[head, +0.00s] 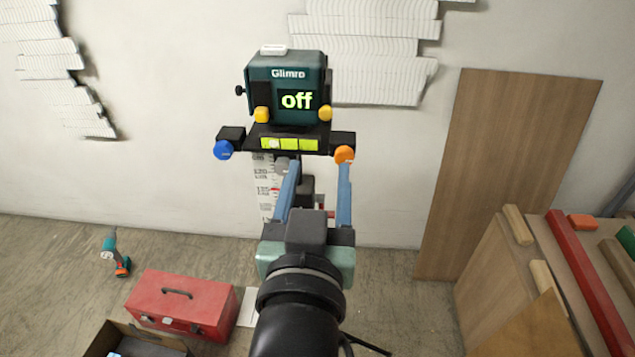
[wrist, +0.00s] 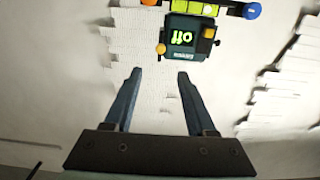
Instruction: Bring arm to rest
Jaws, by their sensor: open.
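My gripper (head: 315,185) reaches up and forward in the middle of the head view, its two blue fingers apart with nothing between them. In the wrist view my gripper (wrist: 158,75) also shows open and empty. A dark green device (head: 287,88) marked "Glimro" reads "off" on its display and sits just above the fingertips in the head view. The device (wrist: 187,38) shows upside down in the wrist view, beyond the fingers. How far the fingertips are from the device's mount is hard to tell.
The device's mount has a blue knob (head: 223,150) and an orange knob (head: 344,155). A red toolbox (head: 182,305), a drill (head: 115,252) and an open box (head: 130,342) are on the floor at left. A wooden panel (head: 505,170) and boards (head: 590,280) stand at right.

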